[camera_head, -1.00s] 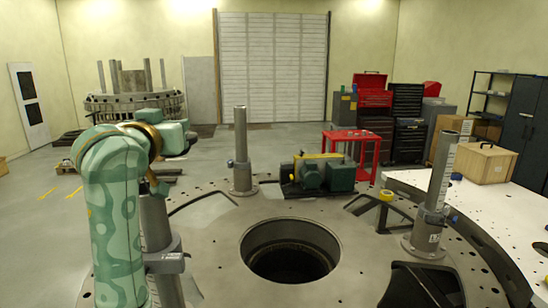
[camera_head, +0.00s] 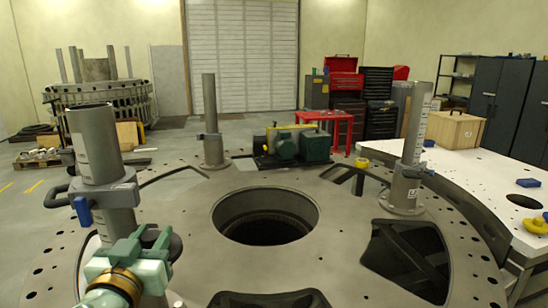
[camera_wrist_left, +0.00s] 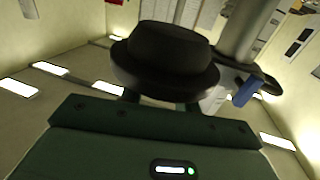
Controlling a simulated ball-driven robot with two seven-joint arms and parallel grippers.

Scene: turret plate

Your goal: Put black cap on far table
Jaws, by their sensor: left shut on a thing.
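My left gripper (camera_head: 148,240) is low at the left of the head view, in front of a grey post with a blue clamp. It is shut on the black cap (camera_head: 174,245), a round dark piece partly hidden by the green fingers. In the left wrist view the black cap (camera_wrist_left: 168,55) shows as a wide-brimmed disc with a raised top, held beyond the palm. A white table (camera_head: 470,168) with holes is at the right, and a small red table (camera_head: 345,118) stands farther back. I cannot tell which is the far table. My right gripper is not in view.
The large turret plate (camera_head: 340,240) has a round central hole and openings. Upright posts (camera_head: 96,150) (camera_head: 211,115) (camera_head: 415,145) stand on it. A wooden box (camera_head: 455,130) and blue pieces (camera_head: 528,183) are on the white table.

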